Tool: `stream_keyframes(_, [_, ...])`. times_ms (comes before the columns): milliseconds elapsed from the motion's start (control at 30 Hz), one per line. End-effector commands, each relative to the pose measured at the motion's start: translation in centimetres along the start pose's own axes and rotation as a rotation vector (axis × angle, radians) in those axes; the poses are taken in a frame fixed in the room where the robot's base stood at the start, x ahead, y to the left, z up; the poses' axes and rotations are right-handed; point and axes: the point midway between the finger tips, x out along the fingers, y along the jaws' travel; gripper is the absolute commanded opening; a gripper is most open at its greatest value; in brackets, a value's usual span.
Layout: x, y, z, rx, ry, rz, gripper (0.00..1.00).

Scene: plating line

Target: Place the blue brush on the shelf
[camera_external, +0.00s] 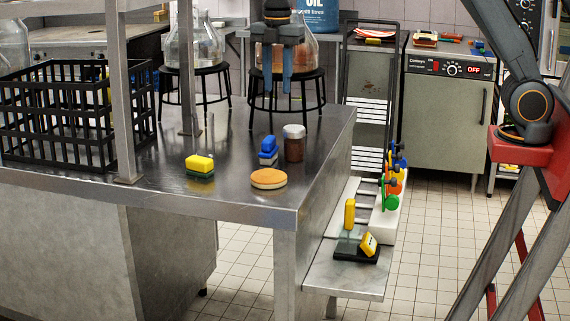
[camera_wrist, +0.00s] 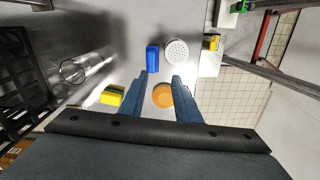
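The blue brush (camera_external: 268,147), with a dark underside, stands on the steel counter (camera_external: 235,195) beside a brown jar. In the wrist view the blue brush (camera_wrist: 152,58) lies just beyond my left fingertip. My gripper (camera_external: 273,88) points down with its blue fingers apart and nothing between them, well above the counter. The gripper (camera_wrist: 160,78) also shows open in the wrist view. A low grey side shelf (camera_external: 325,277) juts out at the counter's right end.
The brown jar (camera_external: 294,150) with a pale lid is close right of the brush. An orange round disc (camera_external: 268,179) lies in front, a yellow-green sponge (camera_external: 200,166) to the left. A black crate (camera_external: 75,165) and a rack post (camera_external: 122,90) take up the left.

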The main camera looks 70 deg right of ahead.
Motion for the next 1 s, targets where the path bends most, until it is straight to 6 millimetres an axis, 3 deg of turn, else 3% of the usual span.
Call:
stream_keyframes(233, [1.5, 2.4, -0.9, -0.14, -0.001, -0.007, 0.3])
stream_keyframes(400, [5.2, 2.2, -0.8, -0.134, -0.001, -0.008, 0.3])
stream_keyframes(1000, [11.7, 1.8, -1.0, -0.132, -0.001, -0.009, 0.3])
